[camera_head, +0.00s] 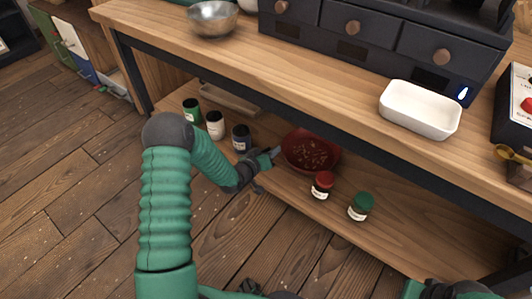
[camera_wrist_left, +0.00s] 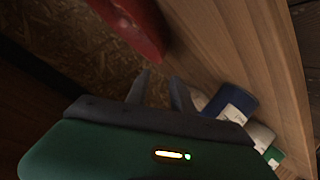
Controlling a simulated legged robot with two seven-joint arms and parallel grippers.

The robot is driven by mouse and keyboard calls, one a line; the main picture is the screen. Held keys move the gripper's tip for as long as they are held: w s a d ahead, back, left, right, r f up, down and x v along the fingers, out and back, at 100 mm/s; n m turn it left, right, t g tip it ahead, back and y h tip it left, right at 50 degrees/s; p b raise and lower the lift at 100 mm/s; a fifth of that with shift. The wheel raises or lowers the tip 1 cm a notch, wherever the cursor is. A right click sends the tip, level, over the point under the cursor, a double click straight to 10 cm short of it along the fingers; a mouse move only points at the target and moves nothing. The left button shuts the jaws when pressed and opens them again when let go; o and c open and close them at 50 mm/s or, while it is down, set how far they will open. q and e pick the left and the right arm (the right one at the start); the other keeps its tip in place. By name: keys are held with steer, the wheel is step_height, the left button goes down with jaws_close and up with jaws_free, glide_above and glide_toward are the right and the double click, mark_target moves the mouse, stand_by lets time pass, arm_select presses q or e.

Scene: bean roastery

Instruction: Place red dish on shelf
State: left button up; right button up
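The red dish (camera_head: 311,152) is a round, dark red bowl with a speckled inside. In the head view it is on the lower wooden shelf (camera_head: 289,188), under the countertop. My left gripper (camera_head: 275,153) is at the dish's left side, close to its rim. In the left wrist view its two fingers (camera_wrist_left: 160,88) stand apart with nothing between them, and part of the red dish (camera_wrist_left: 135,22) shows beyond them at the top. Contact with the dish cannot be told. My right gripper is not clearly seen; only green and dark parts of my body show at bottom right.
On the lower shelf, green (camera_head: 191,111), white (camera_head: 215,125) and dark blue (camera_head: 241,137) jars stand left; red-lidded (camera_head: 322,186) and green-lidded (camera_head: 361,206) jars stand right. The countertop (camera_head: 300,75) overhangs, carrying a metal bowl (camera_head: 212,18) and white dish (camera_head: 420,107).

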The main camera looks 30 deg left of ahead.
arm_select(q)
steer(key=s+d+r+m+g, duration=0.2)
steer(key=s+d+g, duration=0.1)
steer(key=s, duration=0.6)
steer(key=s+d+r+m+g, duration=0.2)
steer(key=s+d+g, duration=0.2)
steer(key=s, duration=0.6)
steer(key=s+d+r+m+g, duration=0.2)
steer(key=s+d+r+g, duration=0.1)
steer(key=s+d, duration=0.4)
steer(key=s+g, duration=0.1)
steer(key=s, duration=0.2)
arm_select(e)
steer(key=shift+s+a, duration=0.1)
steer(key=shift+s, duration=0.25)
